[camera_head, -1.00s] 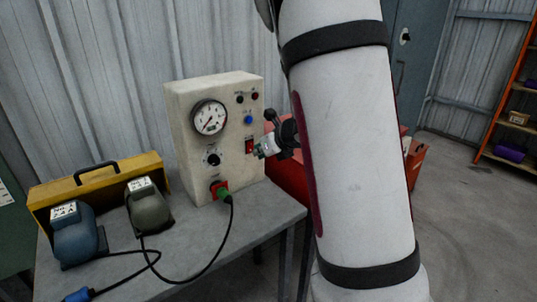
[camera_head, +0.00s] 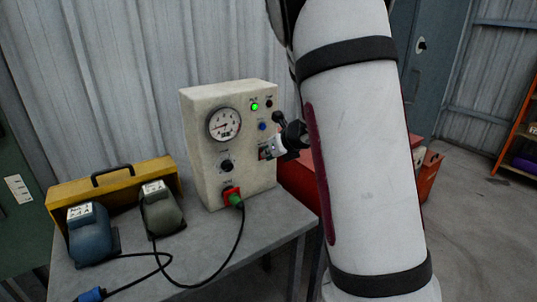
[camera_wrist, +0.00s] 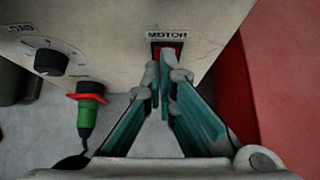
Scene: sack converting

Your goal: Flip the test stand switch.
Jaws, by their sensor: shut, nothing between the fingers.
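The test stand (camera_head: 205,155) is a cream box on the grey table, with a round gauge (camera_head: 224,124), a black knob and a green plug in a red socket. A green lamp (camera_head: 254,106) is lit on its upper face. The red switch (camera_wrist: 168,48) under the label "MOTOR" shows in the wrist view, partly hidden by my fingertips. My gripper (camera_wrist: 163,75) is shut and empty, its fingertips at the switch's lower part; contact cannot be told for sure. In the head view my gripper (camera_head: 268,150) covers most of the switch.
A blue motor (camera_head: 92,236) and an olive motor (camera_head: 162,212) stand left of the stand before a yellow toolbox (camera_head: 115,184). A black cable loops over the table (camera_head: 255,245). A red cabinet or box (camera_head: 298,180) is behind on the right.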

